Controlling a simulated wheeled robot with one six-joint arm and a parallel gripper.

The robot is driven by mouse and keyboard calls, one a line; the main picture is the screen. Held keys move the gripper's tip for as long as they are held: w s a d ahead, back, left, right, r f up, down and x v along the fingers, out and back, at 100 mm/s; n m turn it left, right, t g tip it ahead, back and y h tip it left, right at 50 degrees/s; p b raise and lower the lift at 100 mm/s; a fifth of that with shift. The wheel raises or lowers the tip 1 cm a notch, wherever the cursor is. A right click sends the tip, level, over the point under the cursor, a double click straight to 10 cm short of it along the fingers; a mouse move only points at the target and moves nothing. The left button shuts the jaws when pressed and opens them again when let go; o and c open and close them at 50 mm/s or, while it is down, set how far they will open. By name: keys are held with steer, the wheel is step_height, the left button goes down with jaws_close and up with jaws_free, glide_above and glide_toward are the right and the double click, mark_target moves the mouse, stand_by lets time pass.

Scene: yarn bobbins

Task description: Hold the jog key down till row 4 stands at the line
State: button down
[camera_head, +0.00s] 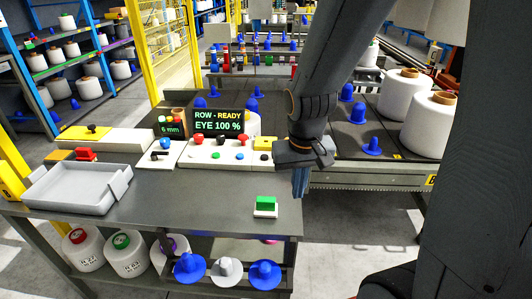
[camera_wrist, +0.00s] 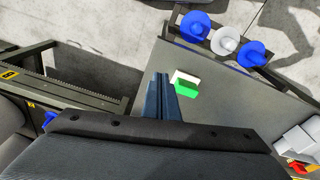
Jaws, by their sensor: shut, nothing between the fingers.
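My gripper (camera_head: 300,190) points down at the right edge of the grey table, to the right of the control panel. Its fingers are shut and empty; they also show in the wrist view (camera_wrist: 162,92). The control panel (camera_head: 205,156) is a white box with a red mushroom button, a black knob and small coloured buttons. I cannot tell which is the jog key. The display (camera_head: 218,121) above it reads "ROW - READY" and "EYE 100 %". The dark conveyor (camera_head: 350,145) at right carries blue pegs (camera_head: 371,147) and white bobbins (camera_head: 402,92). I cannot make out row numbers or the line.
A green and white block (camera_head: 265,206) lies on the table (camera_head: 190,215) in front of my gripper; it also shows in the wrist view (camera_wrist: 186,84). A grey tray (camera_head: 76,205) stands at left. Bobbins and blue cones (camera_head: 190,267) sit on the lower shelf. The table middle is clear.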

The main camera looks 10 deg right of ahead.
steer(key=w+d+r+m+t+p, duration=0.15)
steer(key=w+p, duration=0.25)
steer(key=w, duration=0.5)
steer(key=w+d+r+m+t+p, duration=0.1)
steer(key=w+r+t+p, duration=0.2)
steer(key=w, duration=0.5)
steer(key=m+t+y+p, duration=0.2)
steer(key=t+y+p, duration=0.1)
steer(key=p, duration=0.5)
glide_above(266, 158)
step_height(266, 158, down, 2)
steer(key=shift+f+b, duration=0.15)
steer(key=shift+b, duration=0.2)
step_height(266, 158, down, 7)
steer(key=b, duration=0.6)
steer(key=shift+f, duration=0.15)
steer(key=shift+f+b, duration=0.55)
steer(key=shift+f, duration=0.05)
steer(key=shift+f, duration=0.1)
steer(key=shift+f, duration=0.35)
